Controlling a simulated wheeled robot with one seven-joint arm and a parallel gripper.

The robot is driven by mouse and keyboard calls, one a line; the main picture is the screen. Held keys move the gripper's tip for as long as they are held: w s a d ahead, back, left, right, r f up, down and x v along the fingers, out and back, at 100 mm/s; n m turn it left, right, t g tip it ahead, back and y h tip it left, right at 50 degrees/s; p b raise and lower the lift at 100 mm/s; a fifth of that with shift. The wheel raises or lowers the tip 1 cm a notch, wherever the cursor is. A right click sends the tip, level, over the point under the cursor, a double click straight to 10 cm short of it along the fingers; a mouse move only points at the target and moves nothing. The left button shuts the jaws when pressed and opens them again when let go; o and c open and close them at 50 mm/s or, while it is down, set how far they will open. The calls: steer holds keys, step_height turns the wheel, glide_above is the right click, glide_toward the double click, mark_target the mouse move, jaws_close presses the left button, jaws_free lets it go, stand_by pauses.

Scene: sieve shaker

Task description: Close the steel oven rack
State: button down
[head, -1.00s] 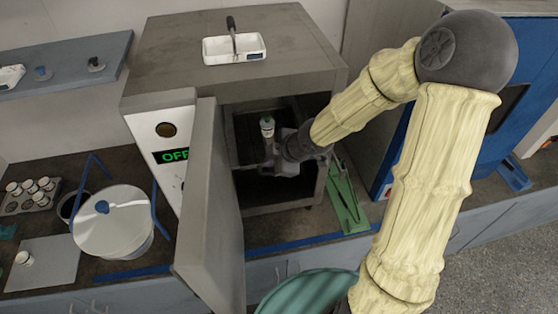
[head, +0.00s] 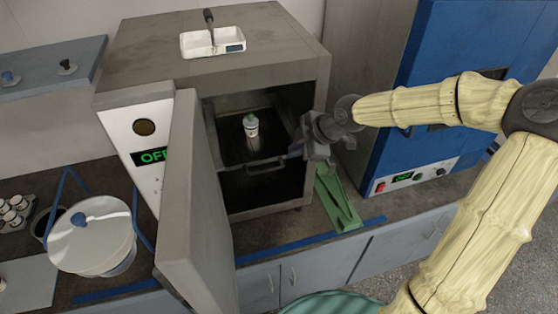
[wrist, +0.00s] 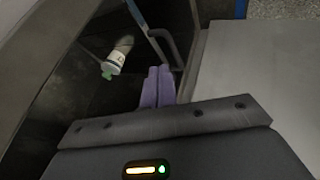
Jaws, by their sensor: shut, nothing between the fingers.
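The steel oven (head: 225,60) stands with its door (head: 197,210) swung wide open to the left. Inside is the dark rack (head: 235,152) with a bar handle (head: 262,168) along its front, near the opening. I cannot tell exactly how far out it sits. A small white bottle with a green cap (head: 251,126) stands on the rack. My gripper (head: 297,149) is at the right side of the opening, right of the handle. In the wrist view its purple fingers (wrist: 158,87) are together and empty, close beside the handle (wrist: 170,45); contact is unclear.
A green tray-like object (head: 336,200) lies on the counter right of the oven, before a blue cabinet (head: 430,50). A lidded white pot (head: 92,235) stands left of the door.

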glide_toward(267, 153)
steer(key=s+f, duration=0.2)
steer(key=f, duration=0.1)
steer(key=shift+s+a+f, duration=0.15)
steer(key=shift+s+a, duration=0.2)
steer(key=shift+a, duration=0.05)
steer(key=shift+x, duration=1.1)
steer(key=shift+w+d, duration=0.1)
steer(key=shift+w, duration=0.1)
steer(key=w, duration=0.1)
steer(key=w+a+p, duration=0.1)
steer(key=w, duration=0.1)
steer(key=shift+w, duration=0.35)
steer(key=shift+a, duration=0.1)
steer(key=shift+p, duration=0.3)
